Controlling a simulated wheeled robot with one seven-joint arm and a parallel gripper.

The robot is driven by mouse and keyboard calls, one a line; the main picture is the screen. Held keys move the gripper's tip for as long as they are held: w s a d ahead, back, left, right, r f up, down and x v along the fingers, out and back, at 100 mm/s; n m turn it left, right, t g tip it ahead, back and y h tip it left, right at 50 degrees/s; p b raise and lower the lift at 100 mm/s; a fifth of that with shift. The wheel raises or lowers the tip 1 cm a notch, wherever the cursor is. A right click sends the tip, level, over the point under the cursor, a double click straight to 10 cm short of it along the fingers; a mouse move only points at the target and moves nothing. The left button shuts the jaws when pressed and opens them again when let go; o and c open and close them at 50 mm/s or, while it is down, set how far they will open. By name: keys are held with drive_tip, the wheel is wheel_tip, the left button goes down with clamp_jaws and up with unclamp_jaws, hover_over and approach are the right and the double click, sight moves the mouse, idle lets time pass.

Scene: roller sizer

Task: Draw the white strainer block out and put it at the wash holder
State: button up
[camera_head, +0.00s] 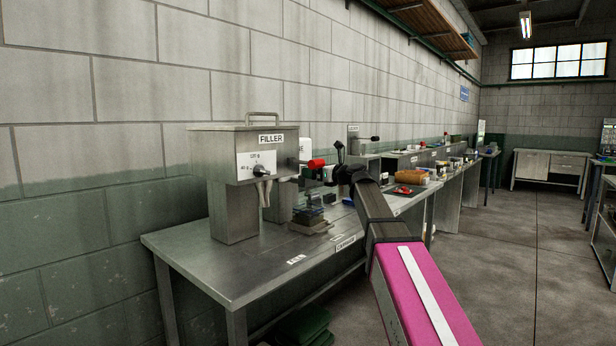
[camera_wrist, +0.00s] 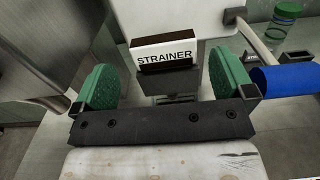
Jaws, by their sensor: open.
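In the wrist view the white strainer block (camera_wrist: 163,46) bears the label STRAINER and has a dark slot-like lower edge. A dark grey piece (camera_wrist: 168,80) sits just below it. My gripper (camera_wrist: 164,80) is open, with one green-padded finger on each side of the block and a visible gap to both. In the head view my gripper (camera_head: 326,175) is beside the filler machine (camera_head: 229,200), above the steel bench, and is small and partly hidden by my arm. The strainer block cannot be made out clearly there. I cannot identify the wash holder in either view.
The steel bench (camera_head: 215,262) has bare room at its front left. A stack of dark plates (camera_head: 311,217) stands on it beside the filler. A blue cylinder (camera_wrist: 285,79) lies close to the right finger. Further benches run along the wall.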

drive_tip(key=x, duration=0.3)
drive_tip(key=shift+w+a+r, duration=0.15)
drive_tip(key=shift+w+r, duration=0.15)
drive_tip(key=shift+w, duration=0.2)
drive_tip(key=shift+w+a, duration=0.2)
drive_tip(key=shift+a, duration=0.15)
drive_tip(key=shift+c, duration=0.3)
drive_tip(key=c, duration=0.9)
wheel_tip(320, 180, up, 10)
drive_tip(key=shift+f, duration=0.1)
